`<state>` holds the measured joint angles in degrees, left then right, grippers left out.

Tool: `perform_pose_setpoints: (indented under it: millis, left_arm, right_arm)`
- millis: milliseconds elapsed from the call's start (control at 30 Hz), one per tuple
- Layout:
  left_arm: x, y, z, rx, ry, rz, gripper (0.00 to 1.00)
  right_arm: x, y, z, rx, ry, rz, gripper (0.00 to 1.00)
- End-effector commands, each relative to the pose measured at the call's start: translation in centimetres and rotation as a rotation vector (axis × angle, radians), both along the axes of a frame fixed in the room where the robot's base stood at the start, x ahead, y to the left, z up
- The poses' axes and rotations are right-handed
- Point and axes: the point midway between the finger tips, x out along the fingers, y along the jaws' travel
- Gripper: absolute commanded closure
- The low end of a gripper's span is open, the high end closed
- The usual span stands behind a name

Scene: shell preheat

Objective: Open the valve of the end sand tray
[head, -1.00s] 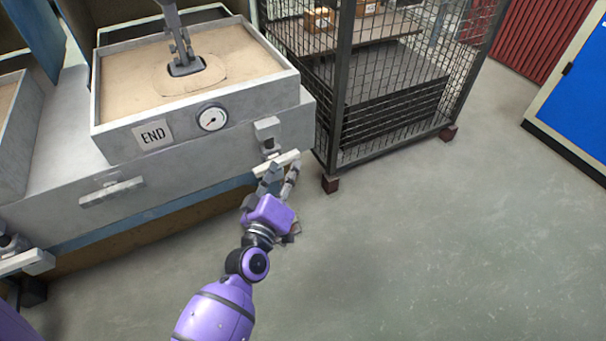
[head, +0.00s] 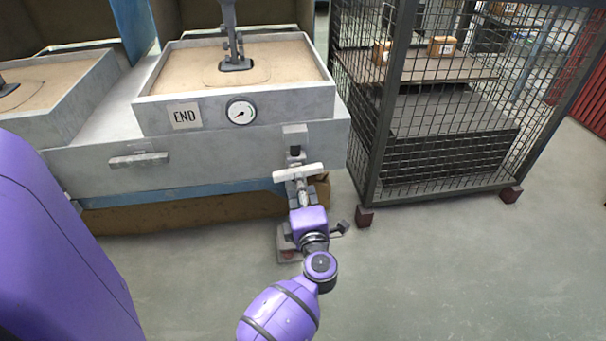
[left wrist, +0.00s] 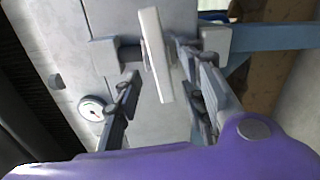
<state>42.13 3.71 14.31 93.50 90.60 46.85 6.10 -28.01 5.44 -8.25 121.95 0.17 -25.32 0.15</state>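The end sand tray (head: 300,101) is a grey box of sand with an END label (head: 186,116) and a round gauge (head: 241,111) on its front. Its valve has a pale bar handle (head: 299,172) on a short dark stem below the tray's right front corner. The handle lies roughly crosswise in the head view. In the left wrist view the handle (left wrist: 155,55) shows beyond and between the spread fingers. My left gripper (left wrist: 165,100) is open; contact with the handle cannot be told. My right gripper is not in view.
A wire-mesh cage (head: 440,150) with boxes stands close to the right of the valve. Another grey bar (head: 138,160) is on the bench front to the left. A second sand tray (head: 70,85) is at far left.

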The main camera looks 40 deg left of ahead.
Motion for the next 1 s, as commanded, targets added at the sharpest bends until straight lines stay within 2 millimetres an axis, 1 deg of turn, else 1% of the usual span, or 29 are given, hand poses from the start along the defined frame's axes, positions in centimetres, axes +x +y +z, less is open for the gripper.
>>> perform_pose_setpoints:
  millis: [200,333,500,733,767,1000]
  left_arm:
    - [2.4,2.8,-0.2,0.003,0.0,-0.002,0.62]
    - [3.5,4.0,-0.2,0.004,0.002,-0.003,0.62]
    - [4.2,4.8,-0.1,0.002,0.001,-0.004,0.62]
    - [4.3,4.8,0.0,0.002,0.001,-0.004,0.62]
    - [4.3,4.8,0.0,0.002,0.001,-0.004,0.64]
    - [4.2,4.8,0.0,0.002,0.002,-0.004,0.95]
  right_arm:
    - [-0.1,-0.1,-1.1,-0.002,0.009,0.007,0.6]
    - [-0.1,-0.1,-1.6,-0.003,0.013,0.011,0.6]
    - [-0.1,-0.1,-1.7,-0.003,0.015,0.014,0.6]
    - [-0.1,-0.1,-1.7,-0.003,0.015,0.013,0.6]
    - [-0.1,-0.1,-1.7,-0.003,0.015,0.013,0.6]
    - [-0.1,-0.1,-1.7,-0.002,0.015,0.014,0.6]
